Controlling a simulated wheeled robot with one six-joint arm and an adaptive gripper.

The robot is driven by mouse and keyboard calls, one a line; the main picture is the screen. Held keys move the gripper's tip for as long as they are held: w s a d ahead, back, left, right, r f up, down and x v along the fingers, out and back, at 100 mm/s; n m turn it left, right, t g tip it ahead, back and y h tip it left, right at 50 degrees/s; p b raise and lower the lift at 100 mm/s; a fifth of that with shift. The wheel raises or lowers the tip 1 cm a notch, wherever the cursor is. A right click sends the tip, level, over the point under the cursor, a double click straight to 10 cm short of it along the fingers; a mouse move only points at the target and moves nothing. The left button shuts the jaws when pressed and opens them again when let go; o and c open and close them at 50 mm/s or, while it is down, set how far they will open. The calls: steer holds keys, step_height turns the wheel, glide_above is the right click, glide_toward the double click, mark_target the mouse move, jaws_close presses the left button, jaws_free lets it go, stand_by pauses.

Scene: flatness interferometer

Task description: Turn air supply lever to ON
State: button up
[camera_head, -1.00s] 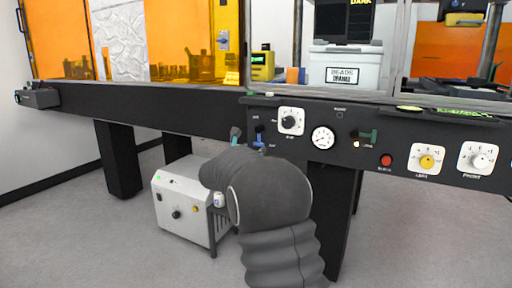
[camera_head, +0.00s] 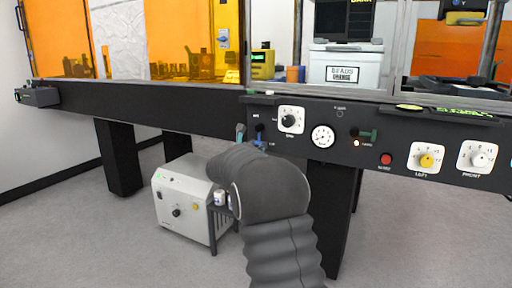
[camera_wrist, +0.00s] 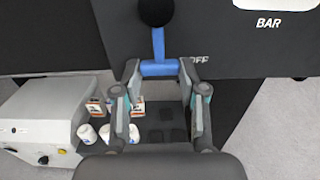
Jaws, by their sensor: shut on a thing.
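The air supply lever (camera_wrist: 158,45) is blue, with a stem hanging down from a round black pivot and a crossbar at its lower end, in the wrist view. The word OFF stands just right of the crossbar, partly hidden by a fingertip. My gripper (camera_wrist: 160,72) is shut on the crossbar, one finger at each end. My arm hides most of the gripper there; a teal fingertip piece shows just left of the lever.
The black front panel (camera_head: 445,155) carries a dial, a gauge (camera_head: 323,136), a red button (camera_head: 386,159) and white-plated knobs right of the lever. A white box unit (camera_head: 182,207) stands on the floor below, near small containers. Open floor lies at left.

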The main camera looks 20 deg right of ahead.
mark_target(277, 129)
steer(key=shift+s, duration=0.1)
steer(key=s+d+n, duration=0.1)
steer(key=n, duration=0.2)
steer(key=s+r+n, duration=0.1)
steer(key=n, duration=0.2)
steer(key=s+d+r+n, duration=0.1)
steer(key=n, duration=0.1)
steer(key=shift+s+d+n+b, duration=0.1)
steer(key=shift+d+n+b, duration=0.25)
steer(key=shift+n, duration=0.05)
steer(key=n+p, duration=0.1)
steer(key=r+n, duration=0.1)
steer(key=n, duration=0.1)
steer(key=s+r+n+p, duration=0.1)
steer(key=shift+d+n+p, duration=0.3)
steer(key=shift+d+p, duration=0.05)
steer(key=shift+d, duration=0.05)
steer(key=shift+s+d+r+n+p, duration=0.1)
steer(key=shift+r+n+p, duration=0.25)
steer(key=shift+n+p, duration=0.3)
steer(key=shift+s+a+r+n+p, duration=0.1)
steer(key=shift+r+n+p, duration=0.2)
steer(key=shift+n+p, duration=0.35)
steer(key=shift+d+r+n+p, duration=0.1)
steer(key=shift+r+n+p, duration=0.3)
steer(key=shift+n, duration=0.5)
steer(key=o, duration=1.1)
steer(key=shift+o, duration=0.2)
